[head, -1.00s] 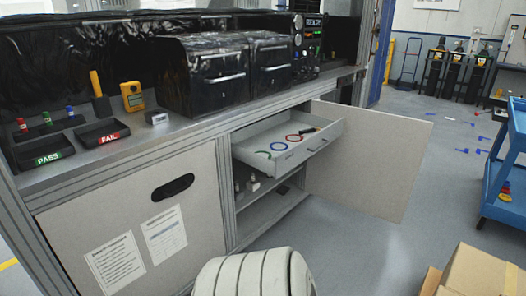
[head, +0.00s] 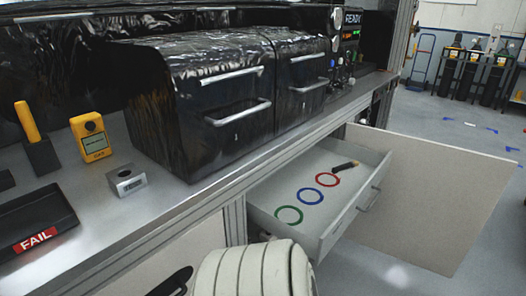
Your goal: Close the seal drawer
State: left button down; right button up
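The seal drawer (head: 345,222) is pulled out from under the workbench, to the right of the picture's middle. Inside it lie a green ring (head: 289,215), a blue ring (head: 311,196), a red ring (head: 327,180) and a dark stick-like item (head: 346,166). A bar handle (head: 370,198) is on its front. A pale, ribbed rounded part, seemingly of my own body, covers the bottom middle and stands in front of the drawer's near lower corner. Neither of my grippers is in view.
An open cabinet door (head: 440,200) stands beyond the drawer on the right. The bench top (head: 160,210) carries black covered units with handles (head: 215,95), a yellow meter (head: 90,138), a small metal block (head: 126,181) and a FAIL tray (head: 35,222). Floor shows at right.

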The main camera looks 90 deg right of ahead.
aim_at(323, 222)
jog(key=k+l, duration=0.15)
jog(key=l, duration=0.2)
jog(key=k+l, duration=0.1)
jog(key=l, duration=0.25)
jog(key=k+l, duration=0.15)
jog(key=l, duration=0.25)
jog(key=k+l, duration=0.15)
jog(key=l, duration=0.2)
jog(key=k+l, duration=0.15)
jog(key=l, duration=0.2)
jog(key=k+l, duration=0.1)
jog(key=l, duration=0.25)
